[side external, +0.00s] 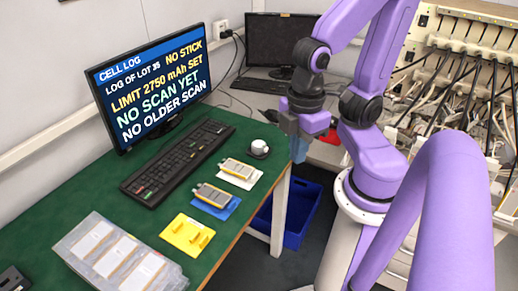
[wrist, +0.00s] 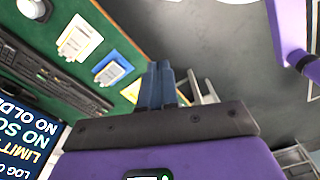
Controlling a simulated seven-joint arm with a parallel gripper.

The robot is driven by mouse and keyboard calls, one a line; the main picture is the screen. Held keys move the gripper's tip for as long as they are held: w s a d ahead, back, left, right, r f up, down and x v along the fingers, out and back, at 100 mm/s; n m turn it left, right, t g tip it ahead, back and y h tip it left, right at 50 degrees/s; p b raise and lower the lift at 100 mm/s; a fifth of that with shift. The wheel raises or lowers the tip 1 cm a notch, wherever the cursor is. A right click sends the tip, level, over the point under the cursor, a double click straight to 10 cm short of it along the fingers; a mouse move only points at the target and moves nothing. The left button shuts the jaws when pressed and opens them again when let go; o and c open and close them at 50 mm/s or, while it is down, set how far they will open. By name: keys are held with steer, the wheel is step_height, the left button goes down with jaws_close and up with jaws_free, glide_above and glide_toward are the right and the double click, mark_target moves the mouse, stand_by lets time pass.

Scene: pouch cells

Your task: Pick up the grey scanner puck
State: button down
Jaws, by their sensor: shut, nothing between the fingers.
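The grey scanner puck (side external: 259,148) sits on a dark round base near the right edge of the green table, beyond the row of cards. In the wrist view the puck (wrist: 33,9) is at the top left corner, partly cut off. My gripper (side external: 299,152) is up to the right of the puck, past the table edge, apart from it. In the wrist view its blue fingers (wrist: 162,70) are together with nothing between them.
A white card (side external: 251,182) and a blue card (side external: 226,211), each bearing a pouch cell, lie nearest the puck. A yellow piece (side external: 187,235) and a clear tray (side external: 70,243) lie nearer. A keyboard (side external: 178,160) and lit monitor (side external: 152,85) stand left. A blue bin (side external: 296,222) is below.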

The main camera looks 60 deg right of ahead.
steer(key=c, duration=1.8)
jaws_free()
steer(key=o, duration=1.6)
steer(key=shift+c, duration=0.2)
